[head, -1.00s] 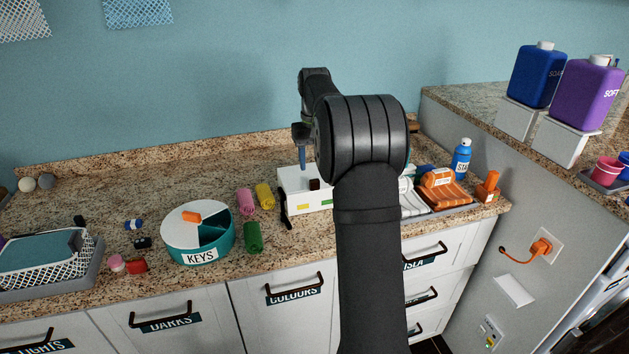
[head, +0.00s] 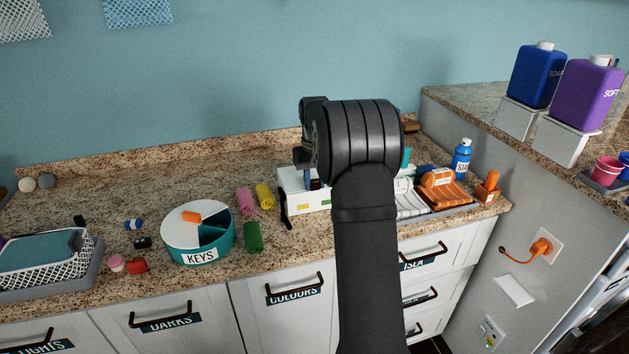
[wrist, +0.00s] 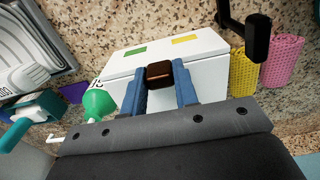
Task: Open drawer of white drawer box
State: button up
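The white drawer box (head: 293,184) stands on the counter, partly hidden behind my arm in the head view. It has green and yellow labels on one face. It also shows in the wrist view (wrist: 205,70). A small dark brown block (wrist: 160,74) is at the box's top. My gripper (wrist: 160,82) is over the box, its blue fingers apart on either side of the block. Contact with the block is unclear.
A round KEYS container (head: 182,237) is further left. A tray of folded cloths (head: 447,211) and a blue bottle (head: 461,160) stand to the right.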

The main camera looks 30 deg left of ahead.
jog(key=s+d, duration=0.9)
jog(key=shift+d, duration=0.1)
grip_shut()
jog(key=shift+s, duration=0.1)
jog(key=o, duration=1)
grip_release()
notch_tip(320, 180, up, 18)
jog(key=shift+f, duration=0.25)
notch_tip(320, 180, down, 18)
jog(key=shift+r, duration=0.25)
